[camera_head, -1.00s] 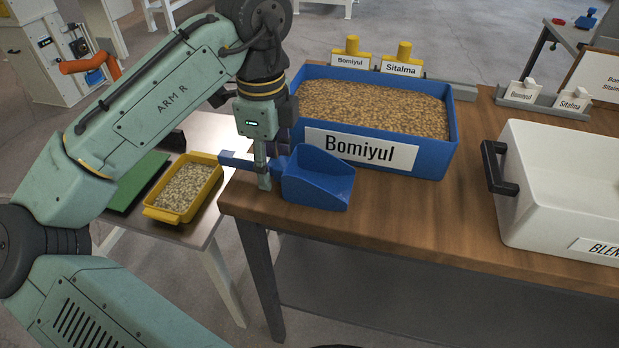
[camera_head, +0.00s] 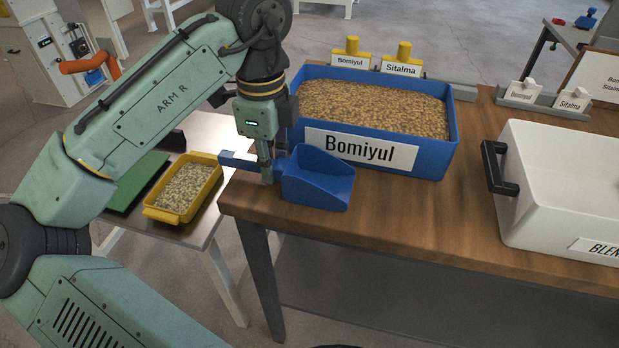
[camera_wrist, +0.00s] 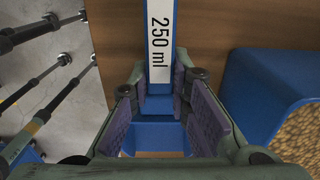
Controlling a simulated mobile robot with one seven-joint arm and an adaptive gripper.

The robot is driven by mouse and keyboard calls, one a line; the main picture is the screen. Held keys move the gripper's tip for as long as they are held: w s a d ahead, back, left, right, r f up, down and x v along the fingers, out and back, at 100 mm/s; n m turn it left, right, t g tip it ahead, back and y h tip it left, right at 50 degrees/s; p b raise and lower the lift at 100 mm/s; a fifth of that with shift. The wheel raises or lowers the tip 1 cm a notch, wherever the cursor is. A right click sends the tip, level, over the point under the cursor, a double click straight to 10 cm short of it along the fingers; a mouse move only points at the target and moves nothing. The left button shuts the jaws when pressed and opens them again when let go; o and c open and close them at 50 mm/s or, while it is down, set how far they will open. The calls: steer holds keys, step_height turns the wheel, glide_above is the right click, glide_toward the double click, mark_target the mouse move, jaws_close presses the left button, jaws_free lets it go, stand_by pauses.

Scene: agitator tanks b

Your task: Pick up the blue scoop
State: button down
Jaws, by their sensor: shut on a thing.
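The blue scoop (camera_head: 318,180) is at the left end of the wooden table, its bowl in front of the blue Bomiyul bin (camera_head: 430,160). Its handle points left past the table edge. My gripper (camera_head: 267,172) points down and is shut on the scoop's handle. In the wrist view, my gripper's purple pads (camera_wrist: 160,115) lie on both sides of the blue handle, which bears a "250 ml" label (camera_wrist: 160,35). The scoop's bowl shows partly between the fingers. I cannot tell whether the scoop touches the table.
The Bomiyul bin, full of brown grains, stands close behind the scoop. A white bin with black handles (camera_head: 560,190) stands at the right. A yellow tray of pale grains (camera_head: 185,187) is on a lower table at left. The wooden tabletop (camera_head: 440,225) is clear in front.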

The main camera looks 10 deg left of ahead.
steer(key=shift+r, duration=0.15)
steer(key=shift+r, duration=0.25)
step_height(320, 180, up, 3)
steer(key=shift+s, duration=0.1)
steer(key=s+d+b, duration=0.1)
steer(key=s+d, duration=0.3)
steer(key=s, duration=0.2)
steer(key=s+d+r, duration=0.1)
steer(key=s+d, duration=0.3)
steer(key=s, duration=0.3)
steer(key=shift+s+b, duration=0.3)
steer(key=shift+b, duration=0.1)
steer(key=shift+r, duration=0.1)
steer(key=c, duration=2)
jaws_free()
jaws_close()
